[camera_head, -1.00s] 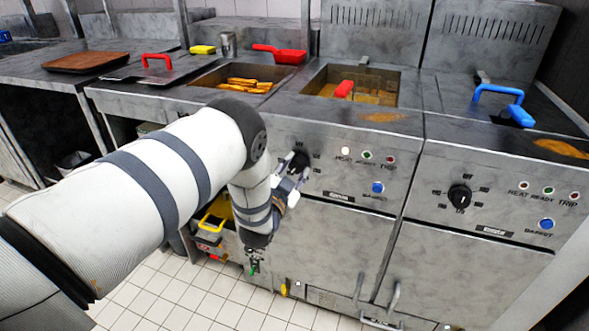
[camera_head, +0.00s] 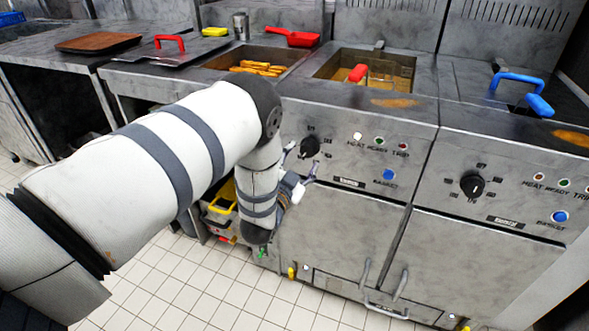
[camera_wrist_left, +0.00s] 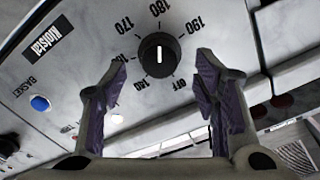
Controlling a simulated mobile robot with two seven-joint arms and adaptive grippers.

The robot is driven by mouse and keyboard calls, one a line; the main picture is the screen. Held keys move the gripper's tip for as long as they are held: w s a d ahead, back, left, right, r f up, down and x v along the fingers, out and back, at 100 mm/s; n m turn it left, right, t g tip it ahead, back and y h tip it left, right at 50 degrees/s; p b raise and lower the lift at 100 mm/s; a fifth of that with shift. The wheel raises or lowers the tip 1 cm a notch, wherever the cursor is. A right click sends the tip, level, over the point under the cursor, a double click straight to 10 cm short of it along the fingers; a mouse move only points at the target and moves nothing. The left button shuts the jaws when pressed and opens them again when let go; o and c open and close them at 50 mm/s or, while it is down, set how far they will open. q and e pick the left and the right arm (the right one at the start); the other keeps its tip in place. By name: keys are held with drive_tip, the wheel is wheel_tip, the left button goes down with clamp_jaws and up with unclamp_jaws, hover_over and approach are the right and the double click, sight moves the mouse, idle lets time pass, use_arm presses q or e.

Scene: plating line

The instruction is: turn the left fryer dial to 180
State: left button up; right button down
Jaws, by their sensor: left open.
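The left fryer dial (camera_head: 310,146) is a round black knob on the sloped front panel of the left fryer. In the left wrist view the dial (camera_wrist_left: 159,55) shows a white mark lined up vertically, with 180 printed above it; I cannot tell which end of the mark points. My left gripper (camera_head: 301,160) is open and empty, just in front of and below the dial. In the left wrist view its purple-padded fingers (camera_wrist_left: 162,72) stand either side below the knob, apart from it.
The right fryer has its own black dial (camera_head: 472,185). A blue basket button (camera_head: 389,174) and indicator lights sit right of the left dial. Fryer wells with a red-handled basket (camera_head: 357,73) lie above the panel. Yellow bins (camera_head: 222,196) stand below; the tiled floor in front is clear.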

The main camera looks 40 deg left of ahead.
use_arm(q)
drive_tip(key=v, duration=0.8)
drive_tip(key=shift+s, duration=0.2)
drive_tip(key=s+d+f+n+g+h+p, duration=0.1)
drive_tip(key=s+d+f+n+g+h, duration=0.3)
drive_tip(key=s+f+g, duration=0.8)
drive_tip(key=s+d+f+g, duration=0.1)
drive_tip(key=s+d+g, duration=0.1)
drive_tip(key=s, duration=0.8)
drive_tip(key=s+d+g, duration=0.3)
drive_tip(key=s, duration=0.7)
drive_tip(key=s+d+f+g, duration=0.1)
drive_tip(key=s+d+g, duration=0.1)
drive_tip(key=s, duration=0.8)
drive_tip(key=shift+d+f+g+p, duration=0.3)
drive_tip(key=shift+g+p, duration=0.15)
drive_tip(key=shift+g, duration=0.05)
use_arm(e)
drive_tip(key=shift+w+r+t, duration=0.5)
drive_tip(key=shift+w+r, duration=0.7)
